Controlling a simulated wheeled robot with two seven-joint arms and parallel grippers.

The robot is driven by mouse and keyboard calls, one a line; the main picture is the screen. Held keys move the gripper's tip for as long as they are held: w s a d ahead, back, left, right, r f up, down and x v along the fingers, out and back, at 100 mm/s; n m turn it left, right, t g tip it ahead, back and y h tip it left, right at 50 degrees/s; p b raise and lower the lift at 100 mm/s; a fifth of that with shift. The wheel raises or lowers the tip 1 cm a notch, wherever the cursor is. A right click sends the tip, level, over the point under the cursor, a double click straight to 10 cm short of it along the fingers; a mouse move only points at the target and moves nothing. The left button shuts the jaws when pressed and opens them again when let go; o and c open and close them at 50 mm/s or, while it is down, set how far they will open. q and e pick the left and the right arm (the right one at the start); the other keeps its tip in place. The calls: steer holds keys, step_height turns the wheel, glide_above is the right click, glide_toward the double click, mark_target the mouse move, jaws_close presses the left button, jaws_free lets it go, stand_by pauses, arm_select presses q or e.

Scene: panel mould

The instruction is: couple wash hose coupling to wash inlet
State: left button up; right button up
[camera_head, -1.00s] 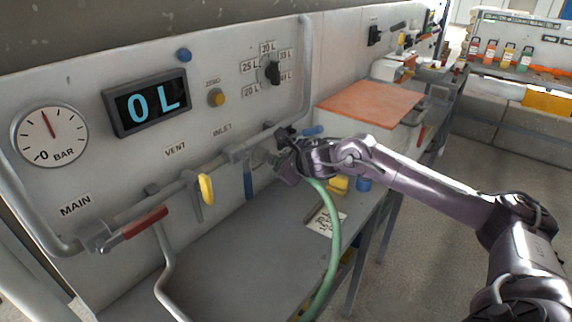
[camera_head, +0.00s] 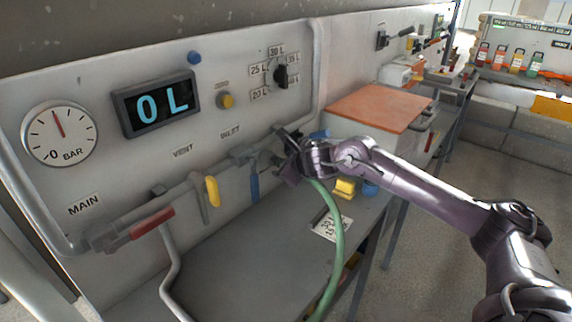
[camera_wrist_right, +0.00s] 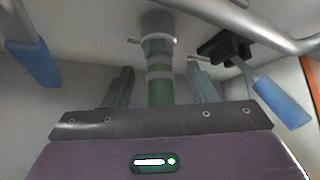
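My right gripper (camera_head: 290,152) is at the panel, just right of the inlet pipe end (camera_head: 243,154) under the INLET label. In the right wrist view its two fingers (camera_wrist_right: 161,86) stand apart, with a visible gap on each side of the wash hose coupling (camera_wrist_right: 159,72). The coupling is grey with green bands and lines up with a grey fitting (camera_wrist_right: 157,24) with side lugs, seemingly touching it. I cannot tell whether it is locked. The green hose (camera_head: 335,225) hangs down from the gripper past the bench edge. My left gripper is not in view.
A blue-handled lever (camera_head: 254,184) hangs left of the gripper; another blue handle (camera_wrist_right: 281,102) is close on its right. A yellow lever (camera_head: 212,191) and a red one (camera_head: 152,223) are further left. The grey bench (camera_head: 235,265) below is mostly clear. The display reads 0 L.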

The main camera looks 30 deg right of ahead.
steer(key=b+v, duration=0.1)
steer(key=v, duration=0.6)
steer(key=shift+s+r, duration=0.2)
steer(key=shift+s, duration=0.1)
steer(key=shift+s, duration=0.1)
stand_by(0.4)
